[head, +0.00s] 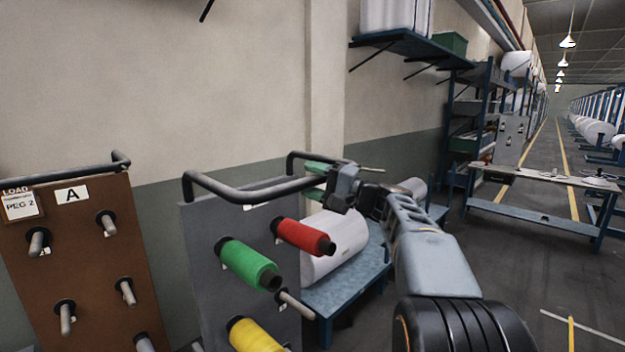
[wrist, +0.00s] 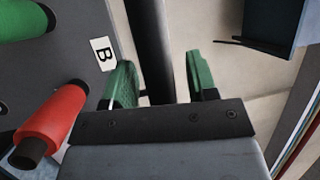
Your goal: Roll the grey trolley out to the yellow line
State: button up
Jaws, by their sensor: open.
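The grey trolley (head: 200,240) stands at the lower middle of the head view, with green, red and yellow spools on its pegs. Its dark tubular handle (head: 270,191) sticks out from the top. My gripper (head: 318,180) is at the right part of this handle. In the wrist view the handle bar (wrist: 150,50) runs between the two green fingers of my open gripper (wrist: 163,82), with visible gaps. The trolley's panel (wrist: 85,25) there bears a "B" label. A yellow line (head: 571,335) shows on the floor at the lower right; another runs down the aisle.
A brown peg trolley (head: 95,240) labelled A stands at left. A blue bench (head: 345,285) with a white roll (head: 335,245) is just right of the grey trolley. A wall shelf (head: 405,42) hangs above. A work table (head: 540,180) stands farther right, with open floor before it.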

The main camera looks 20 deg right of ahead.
grip_shut()
dwell(0.5)
